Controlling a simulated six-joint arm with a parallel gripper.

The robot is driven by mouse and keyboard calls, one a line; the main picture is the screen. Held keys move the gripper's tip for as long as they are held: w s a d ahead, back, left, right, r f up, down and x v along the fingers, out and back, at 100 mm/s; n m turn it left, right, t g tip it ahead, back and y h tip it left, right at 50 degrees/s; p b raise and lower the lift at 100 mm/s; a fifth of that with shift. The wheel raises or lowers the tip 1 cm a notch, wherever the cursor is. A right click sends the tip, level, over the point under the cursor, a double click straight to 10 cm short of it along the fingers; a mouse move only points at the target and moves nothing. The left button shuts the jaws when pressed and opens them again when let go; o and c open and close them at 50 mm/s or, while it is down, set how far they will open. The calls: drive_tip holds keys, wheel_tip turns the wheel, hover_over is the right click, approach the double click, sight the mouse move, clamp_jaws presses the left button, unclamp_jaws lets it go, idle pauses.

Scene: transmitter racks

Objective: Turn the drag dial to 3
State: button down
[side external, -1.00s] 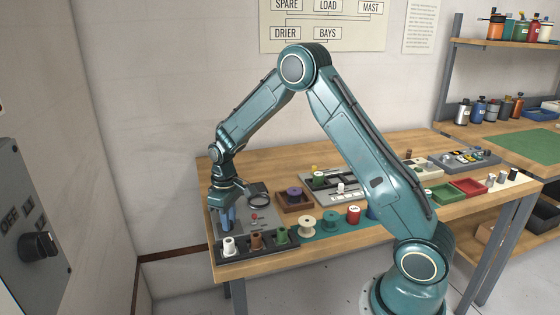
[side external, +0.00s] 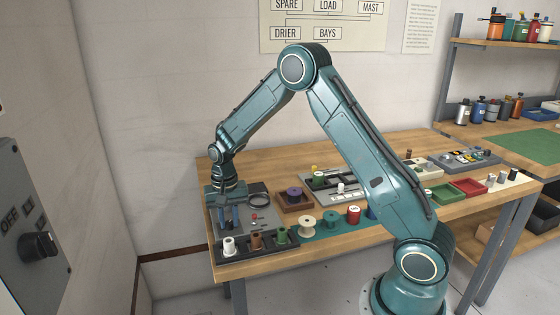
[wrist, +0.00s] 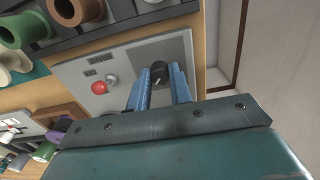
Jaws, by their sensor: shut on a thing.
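The dial, a small black knob (wrist: 160,71) with a light mark on its face, sits on a grey panel (wrist: 124,62) in the wrist view. I take it to be the drag dial; I cannot read its numbers. My gripper (wrist: 162,77) has its two blue fingers on either side of the knob, shut on it. In the side external view my gripper (side external: 229,224) points down over the panel at the bench's left end, and its fingers hide the knob.
A red-knobbed lever (wrist: 99,87) stands on the same panel beside my fingers. A dark rack (side external: 257,244) with white, brown and green spools runs along the bench's front edge. Spools (side external: 306,223) stand to the right.

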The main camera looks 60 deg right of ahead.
sight(229, 222)
drive_tip(key=shift+m, duration=0.9)
drive_tip(key=c, duration=1.3)
unclamp_jaws()
drive_tip(key=shift+o, duration=0.2)
drive_tip(key=shift+r, duration=0.15)
wheel_tip(229, 222, up, 14)
drive_tip(key=shift+f, duration=0.2)
